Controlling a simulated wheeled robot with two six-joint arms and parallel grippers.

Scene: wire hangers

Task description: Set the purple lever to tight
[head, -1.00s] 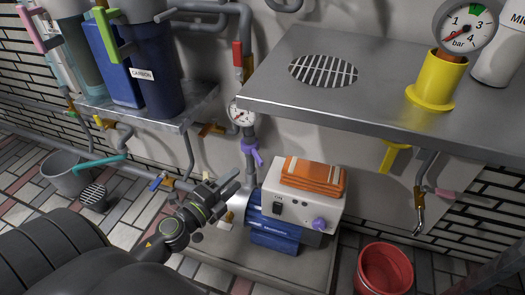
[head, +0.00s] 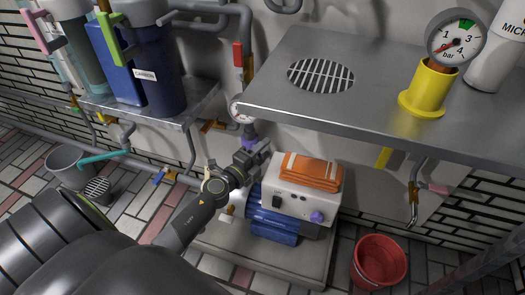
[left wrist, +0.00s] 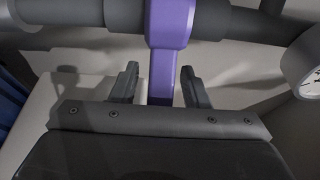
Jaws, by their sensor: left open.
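The purple lever (left wrist: 168,25) is large in the left wrist view, on a grey pipe, with its arm pointing down toward my left gripper. Its lower part appears between the two dark fingers. In the head view only a little purple (head: 248,140) shows below the small gauge; my gripper hides the rest. My left gripper (head: 259,152) is open at the lever, with a finger on each side and gaps visible; contact cannot be told. No tight marking is readable. My right gripper is not in view.
The steel shelf (head: 400,128) overhangs to the right. A red bucket (head: 379,260) stands on the floor.

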